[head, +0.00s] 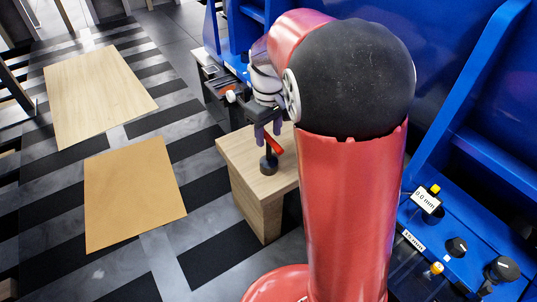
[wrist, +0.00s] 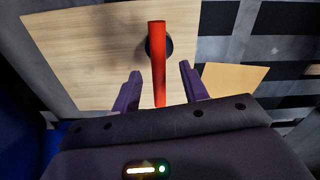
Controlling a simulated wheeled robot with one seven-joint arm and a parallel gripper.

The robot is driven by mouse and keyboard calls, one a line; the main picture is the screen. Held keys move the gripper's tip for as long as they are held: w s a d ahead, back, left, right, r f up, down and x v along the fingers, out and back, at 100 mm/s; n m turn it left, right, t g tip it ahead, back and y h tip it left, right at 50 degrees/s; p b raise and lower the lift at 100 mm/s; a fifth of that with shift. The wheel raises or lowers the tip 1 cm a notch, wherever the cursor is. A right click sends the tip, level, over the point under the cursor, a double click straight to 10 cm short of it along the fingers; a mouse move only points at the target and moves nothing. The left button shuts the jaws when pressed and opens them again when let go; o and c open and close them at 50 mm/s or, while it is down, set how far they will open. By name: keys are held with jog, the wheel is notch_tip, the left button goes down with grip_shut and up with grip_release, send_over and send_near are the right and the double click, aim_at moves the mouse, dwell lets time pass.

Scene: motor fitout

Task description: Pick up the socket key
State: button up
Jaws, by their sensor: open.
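The socket key has a red bar handle (head: 274,145) and a dark round foot (head: 268,164), and it stands upright on a wooden block (head: 247,164) in the head view. In the wrist view the red bar (wrist: 158,60) runs up the picture, with its near end between the two purple fingers of my gripper (wrist: 160,85). The dark foot (wrist: 168,47) shows partly behind the bar. My gripper (head: 268,135) is open, with a gap on each side of the bar. My arm hides part of the block in the head view.
Blue machinery (head: 440,150) stands along the right, with knobs and a small display (head: 426,199). A dark bench (head: 222,85) is behind the block. Two flat wooden boards (head: 100,90) (head: 133,193) lie on the striped floor to the left.

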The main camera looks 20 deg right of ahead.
aim_at(268, 136)
notch_tip(268, 136, down, 4)
jog(key=shift+w+r+b, duration=0.1)
jog(key=shift+r+b, duration=0.1)
jog(key=shift+b, duration=0.1)
grip_shut()
jog(key=shift+r, duration=0.1)
